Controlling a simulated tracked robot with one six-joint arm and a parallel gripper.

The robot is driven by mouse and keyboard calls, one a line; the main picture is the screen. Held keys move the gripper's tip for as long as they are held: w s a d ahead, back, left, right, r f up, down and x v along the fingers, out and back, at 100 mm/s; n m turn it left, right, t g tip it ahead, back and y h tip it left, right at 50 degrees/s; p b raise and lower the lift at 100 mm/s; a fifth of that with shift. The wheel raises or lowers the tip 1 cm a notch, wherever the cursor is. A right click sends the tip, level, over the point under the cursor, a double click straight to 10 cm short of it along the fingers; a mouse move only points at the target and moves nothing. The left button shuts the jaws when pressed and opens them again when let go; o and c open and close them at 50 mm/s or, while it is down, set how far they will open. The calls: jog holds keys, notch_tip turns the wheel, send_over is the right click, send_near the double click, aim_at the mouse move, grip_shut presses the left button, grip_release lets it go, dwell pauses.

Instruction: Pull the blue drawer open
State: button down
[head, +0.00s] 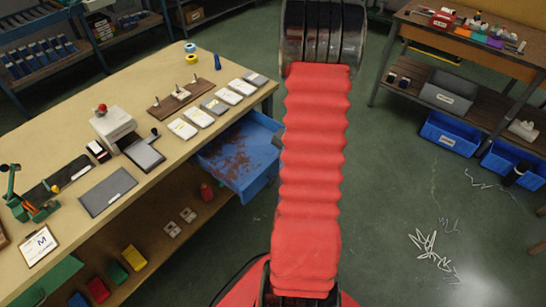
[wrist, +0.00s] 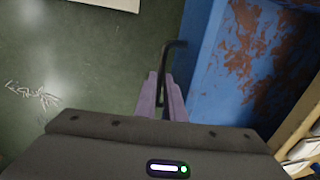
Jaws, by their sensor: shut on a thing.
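The blue drawer (head: 262,179) sticks out from under the right end of the workbench in the head view, with brown patches on its inside floor. It also shows along the right in the wrist view (wrist: 205,72). A dark bar handle (wrist: 167,62) stands off the drawer's front. My gripper (wrist: 163,82) has purple fingers, shut on this handle just outside the drawer front. In the head view my red-sleeved arm hides the gripper and the handle.
The workbench (head: 60,125) carries a row of white and grey boxes (head: 200,117) above the drawer. Open green floor (head: 390,190) lies to the right of my arm. Blue bins (head: 450,133) sit by a shelf at the far right, and pale strands (head: 425,243) lie on the floor.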

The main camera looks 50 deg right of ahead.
jog(key=shift+s, duration=0.75)
jog(key=shift+a, duration=0.1)
jog(key=c, duration=2.1)
grip_release()
jog(key=shift+r, duration=0.15)
jog(key=r, duration=0.4)
jog(key=s+r, duration=0.1)
jog(key=r, duration=0.3)
jog(key=s+r, duration=0.1)
jog(key=r, duration=0.4)
jog(key=shift+s+r, duration=0.1)
jog(key=shift+s, duration=0.15)
